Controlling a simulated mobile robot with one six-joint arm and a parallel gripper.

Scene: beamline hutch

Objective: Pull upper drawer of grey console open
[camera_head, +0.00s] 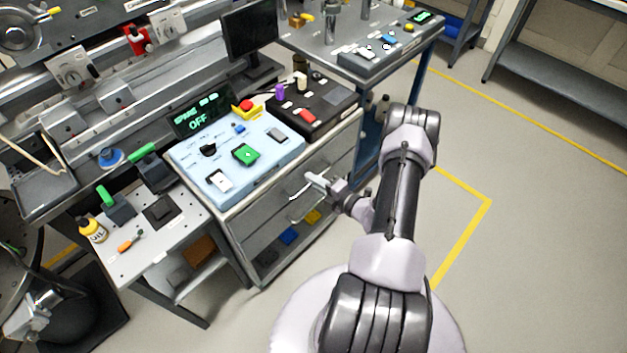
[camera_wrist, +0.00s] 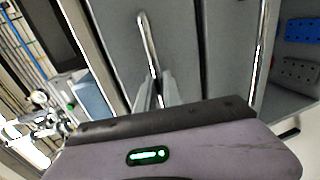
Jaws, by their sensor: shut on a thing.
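The grey console (camera_head: 234,245) stands in the middle of the head view, with drawer fronts below its pale blue control panel (camera_head: 200,158). The upper drawer (camera_head: 262,204) looks about flush with the cabinet. Its long bright bar handle (camera_wrist: 146,38) runs up the wrist view. My gripper (camera_head: 314,181) is at the drawer front, its fingers (camera_wrist: 158,97) shut around the near part of this handle. The fingers partly hide that part of the bar. Another bright vertical line shows farther right in the wrist view; I cannot tell if it is a handle.
A white perforated side table (camera_head: 150,245) stands left of the console. A blue-framed cart (camera_head: 366,150) stands behind it to the right. The floor (camera_head: 530,250) to the right is clear, with yellow lines.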

